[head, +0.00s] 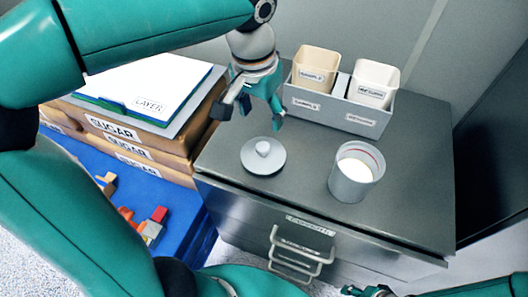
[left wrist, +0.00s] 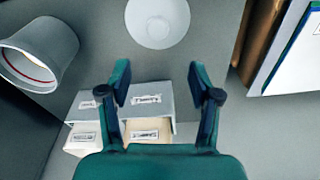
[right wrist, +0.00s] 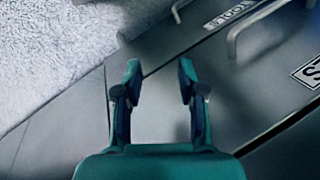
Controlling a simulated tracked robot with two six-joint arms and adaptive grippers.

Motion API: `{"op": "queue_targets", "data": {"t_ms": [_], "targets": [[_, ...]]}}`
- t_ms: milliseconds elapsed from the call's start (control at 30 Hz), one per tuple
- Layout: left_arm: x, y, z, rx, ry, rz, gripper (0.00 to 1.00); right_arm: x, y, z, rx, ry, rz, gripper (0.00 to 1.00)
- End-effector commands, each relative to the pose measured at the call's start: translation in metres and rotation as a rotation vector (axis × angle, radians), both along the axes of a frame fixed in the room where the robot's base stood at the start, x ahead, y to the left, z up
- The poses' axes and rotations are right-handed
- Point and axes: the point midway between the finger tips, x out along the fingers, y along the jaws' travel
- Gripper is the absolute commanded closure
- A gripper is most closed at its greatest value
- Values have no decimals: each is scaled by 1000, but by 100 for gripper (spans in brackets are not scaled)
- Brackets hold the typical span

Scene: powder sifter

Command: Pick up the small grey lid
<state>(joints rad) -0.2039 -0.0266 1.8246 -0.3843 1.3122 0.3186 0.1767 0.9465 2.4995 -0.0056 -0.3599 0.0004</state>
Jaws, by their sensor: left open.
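The small grey lid (head: 264,157) lies flat on the dark cabinet top, with its round knob up. It also shows at the top edge of the left wrist view (left wrist: 157,38), partly cut off. My left gripper (head: 252,114) is open and empty above the cabinet, behind the lid and apart from it. In the left wrist view its fingertips (left wrist: 158,78) point towards the lid. My right gripper (right wrist: 160,70) is open and empty, low by the cabinet front. Only a little of it shows at the bottom of the head view.
A grey cup (head: 352,187) with white contents stands right of the lid. A grey holder (head: 335,115) with two labelled bins stands behind. Sugar boxes (head: 140,152) are stacked left. Drawer handles (head: 300,245) stick out in front. The cabinet top between lid and cup is clear.

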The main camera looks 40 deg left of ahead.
Motion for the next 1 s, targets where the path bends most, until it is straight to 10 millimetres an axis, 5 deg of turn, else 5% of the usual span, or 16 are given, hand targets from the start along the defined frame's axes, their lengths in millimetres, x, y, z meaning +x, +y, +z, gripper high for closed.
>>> {"op": "queue_targets", "data": {"t_ms": [200,467,800,1000], "targets": [[4,0,-42,1,3,0,37,0,0,-6,0,-1,0,60],[5,0,-59,1,1,-1,37,0,0,-8,0,-1,0,60],[1,-4,-102,1,2,-1,37,0,0,-11,0,-1,0,60],[2,-5,-108,-1,-1,-1,37,0,0,-11,0,-1,0,60]]}}
